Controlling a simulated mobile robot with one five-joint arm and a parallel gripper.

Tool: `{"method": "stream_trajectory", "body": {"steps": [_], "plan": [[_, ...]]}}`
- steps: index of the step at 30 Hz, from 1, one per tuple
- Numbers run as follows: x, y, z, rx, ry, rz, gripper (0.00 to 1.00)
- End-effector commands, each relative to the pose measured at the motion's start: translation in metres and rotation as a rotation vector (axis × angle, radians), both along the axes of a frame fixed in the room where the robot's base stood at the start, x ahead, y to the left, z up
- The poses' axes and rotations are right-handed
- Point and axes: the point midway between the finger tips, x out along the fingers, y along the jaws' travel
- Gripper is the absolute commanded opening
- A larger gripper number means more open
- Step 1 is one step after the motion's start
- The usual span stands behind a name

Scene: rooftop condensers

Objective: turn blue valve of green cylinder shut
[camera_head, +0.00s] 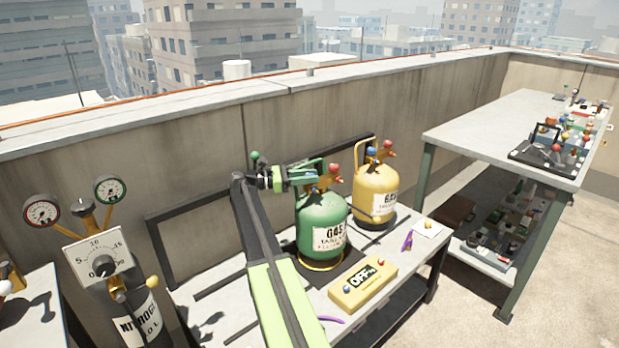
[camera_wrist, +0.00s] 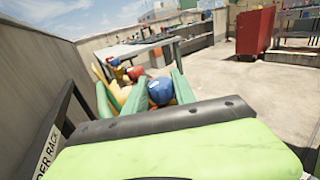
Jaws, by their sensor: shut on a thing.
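The green gas cylinder (camera_head: 322,228) stands upright on the bench, with a white label on its front and a red knob (camera_head: 334,170) at its top right. My gripper (camera_head: 312,174) reaches its top from the left. In the wrist view, the blue valve (camera_wrist: 160,91) sits between the green fingers of my gripper (camera_wrist: 158,98), which are shut on it. In the head view, the fingers hide this blue valve. The wrist view also shows a red knob (camera_wrist: 135,73) just beyond it.
A yellow cylinder (camera_head: 375,192) with its own blue and red knobs stands close at the right. A yellow box marked OFF (camera_head: 363,284) lies in front. A nitrogen cylinder (camera_head: 125,305) with gauges stands at the left. A concrete wall (camera_head: 190,165) runs behind.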

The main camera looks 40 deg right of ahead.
Motion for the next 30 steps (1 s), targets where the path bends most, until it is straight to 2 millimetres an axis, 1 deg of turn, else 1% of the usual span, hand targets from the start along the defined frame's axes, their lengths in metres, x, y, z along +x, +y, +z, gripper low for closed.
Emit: {"method": "stream_trajectory", "body": {"steps": [14, 15, 19, 27, 30], "plan": [[-0.0004, -0.0013, 0.0007, -0.002, 0.002, -0.012, 0.00], [-0.0004, -0.0013, 0.0007, -0.002, 0.001, -0.012, 0.35], [-0.0004, -0.0011, 0.0005, -0.002, 0.001, -0.012, 0.53], [-0.0003, -0.0006, 0.0004, -0.001, 0.001, -0.012, 0.53], [-0.0003, -0.0004, 0.0033, -0.001, 0.001, -0.012, 0.53]]}}
